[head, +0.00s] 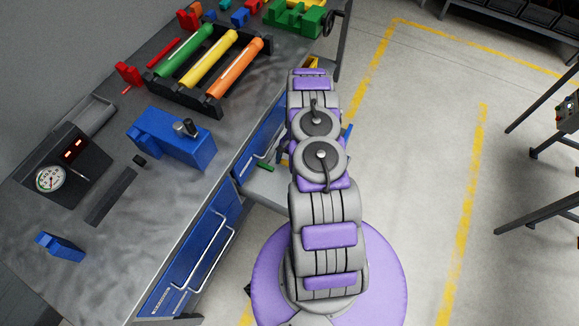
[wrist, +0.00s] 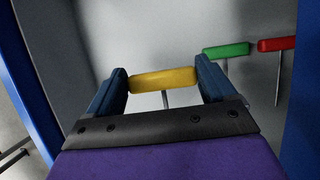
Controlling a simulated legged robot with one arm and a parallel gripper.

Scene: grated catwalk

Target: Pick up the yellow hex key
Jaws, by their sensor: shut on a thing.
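The yellow hex key (wrist: 180,77) has a thick yellow handle across its top and a thin metal shaft pointing down. In the wrist view, my gripper (wrist: 161,70) has its two blue fingers at the two ends of the yellow handle and is shut on it. The lower part of the shaft is hidden behind my gripper. In the head view my arm hides the gripper, and I cannot make out the yellow hex key there.
A green-handled key (wrist: 226,49) and a red-handled key (wrist: 277,44) stand just right of the yellow one. Blue walls flank both sides in the wrist view.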

